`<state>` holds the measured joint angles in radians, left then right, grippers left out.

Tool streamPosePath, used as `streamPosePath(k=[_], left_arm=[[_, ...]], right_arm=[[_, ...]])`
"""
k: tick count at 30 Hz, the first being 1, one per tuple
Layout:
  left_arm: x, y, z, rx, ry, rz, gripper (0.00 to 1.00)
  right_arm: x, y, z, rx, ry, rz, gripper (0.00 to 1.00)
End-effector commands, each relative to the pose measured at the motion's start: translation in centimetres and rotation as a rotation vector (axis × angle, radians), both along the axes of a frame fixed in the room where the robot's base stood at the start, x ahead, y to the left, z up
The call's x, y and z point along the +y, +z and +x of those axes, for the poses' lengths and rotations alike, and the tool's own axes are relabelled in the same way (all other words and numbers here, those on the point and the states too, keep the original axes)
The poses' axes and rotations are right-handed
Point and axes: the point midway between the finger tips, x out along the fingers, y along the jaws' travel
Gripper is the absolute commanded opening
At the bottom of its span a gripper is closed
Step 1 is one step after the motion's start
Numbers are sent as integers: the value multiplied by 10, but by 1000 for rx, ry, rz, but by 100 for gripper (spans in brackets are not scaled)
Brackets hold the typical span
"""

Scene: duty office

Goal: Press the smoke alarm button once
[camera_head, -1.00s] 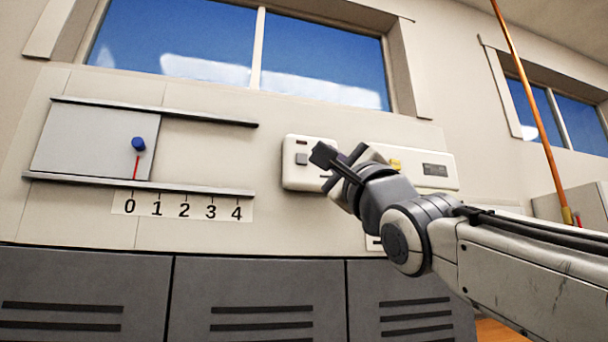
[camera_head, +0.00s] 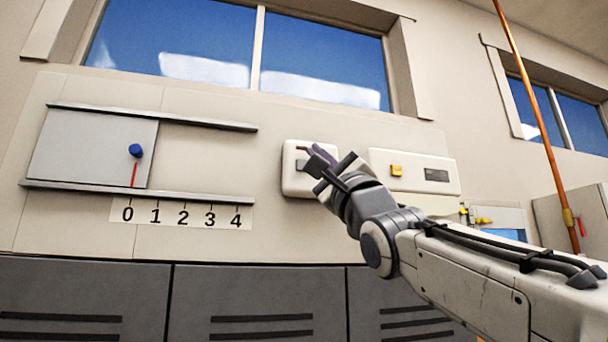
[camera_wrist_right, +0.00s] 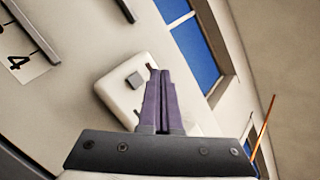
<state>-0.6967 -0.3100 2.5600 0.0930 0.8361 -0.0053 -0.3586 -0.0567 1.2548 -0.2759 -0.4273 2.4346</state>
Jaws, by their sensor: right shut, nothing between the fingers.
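A white wall box (camera_head: 290,183) with a square grey button is mounted below the window. In the wrist view the box (camera_wrist_right: 112,96) is tilted, and its grey button (camera_wrist_right: 134,80) shows just left of my fingertips. My right gripper (camera_head: 312,150) is shut and empty, its purple fingers in front of the box's upper right part. In the wrist view the gripper (camera_wrist_right: 160,70) has its fingers together, overlapping the box's right side. I cannot tell whether they touch it. No label shows which control is the smoke alarm. My left gripper is not in view.
A second white panel (camera_head: 415,184) with a yellow button (camera_head: 396,170) and a dark display (camera_head: 437,175) is on the right. A sliding plate (camera_head: 85,150) with a blue knob (camera_head: 136,150) sits above a numbered scale (camera_head: 182,213). Grey cabinets (camera_head: 260,290) stand below.

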Motion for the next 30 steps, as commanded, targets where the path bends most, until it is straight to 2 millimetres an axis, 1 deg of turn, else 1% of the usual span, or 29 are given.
streamPosePath(k=[1, 6, 12, 30], left_arm=[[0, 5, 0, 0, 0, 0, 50], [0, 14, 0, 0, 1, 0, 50], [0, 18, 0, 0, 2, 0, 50], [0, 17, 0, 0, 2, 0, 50]], right_arm=[[2, 2, 8, 3, 0, 0, 0], [8, 2, 25, 2, 0, 0, 0], [11, 0, 35, 0, -1, -1, 0], [11, 0, 35, 0, 0, 0, 0]])
